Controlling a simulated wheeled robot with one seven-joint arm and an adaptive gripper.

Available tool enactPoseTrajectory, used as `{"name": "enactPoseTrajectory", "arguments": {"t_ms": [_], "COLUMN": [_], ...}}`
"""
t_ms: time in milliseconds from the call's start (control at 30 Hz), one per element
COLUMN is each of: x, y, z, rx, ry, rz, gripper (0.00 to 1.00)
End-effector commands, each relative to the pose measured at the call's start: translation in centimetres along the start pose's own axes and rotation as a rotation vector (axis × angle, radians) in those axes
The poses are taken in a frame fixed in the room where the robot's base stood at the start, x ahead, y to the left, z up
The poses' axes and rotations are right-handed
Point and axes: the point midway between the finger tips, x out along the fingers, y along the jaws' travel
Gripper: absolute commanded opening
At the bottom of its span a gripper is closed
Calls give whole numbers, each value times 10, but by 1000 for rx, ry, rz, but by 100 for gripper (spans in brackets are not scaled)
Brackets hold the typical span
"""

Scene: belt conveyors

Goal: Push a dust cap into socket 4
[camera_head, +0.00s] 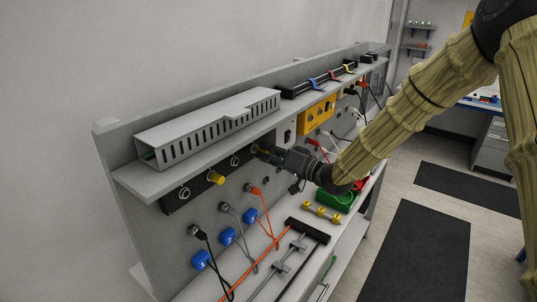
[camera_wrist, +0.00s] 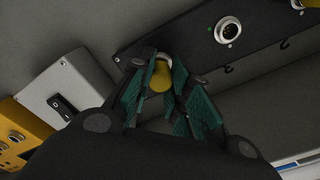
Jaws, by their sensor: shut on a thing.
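A black socket strip (camera_head: 200,187) hangs under the shelf, with round metal sockets in a row. One socket holds a yellow dust cap (camera_head: 216,178); the cap's edge shows top right in the wrist view (camera_wrist: 299,3). A bare socket (camera_head: 236,161) is to its right and also shows in the wrist view (camera_wrist: 229,30). My gripper (camera_head: 266,152) is at the strip's right end. In the wrist view its teal fingers are shut on another yellow dust cap (camera_wrist: 161,77). A socket's silver ring shows right behind this cap; how deep the cap sits is hidden.
A slotted grey duct (camera_head: 210,126) lies on the shelf above. A yellow box (camera_head: 317,116) and a grey switch box (camera_wrist: 68,91) are beside the strip. Cables hang below. A yellow-and-grey rack (camera_head: 322,212), a green tray (camera_head: 337,199) and a T-shaped tool (camera_head: 307,231) lie on the bench.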

Motion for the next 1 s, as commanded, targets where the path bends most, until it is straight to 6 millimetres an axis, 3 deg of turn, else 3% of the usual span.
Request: {"name": "enactPoseTrajectory", "arguments": {"t_ms": [1000], "x": [8], "y": [0], "z": [0], "rx": [0], "ry": [0], "rz": [0], "gripper": [0]}}
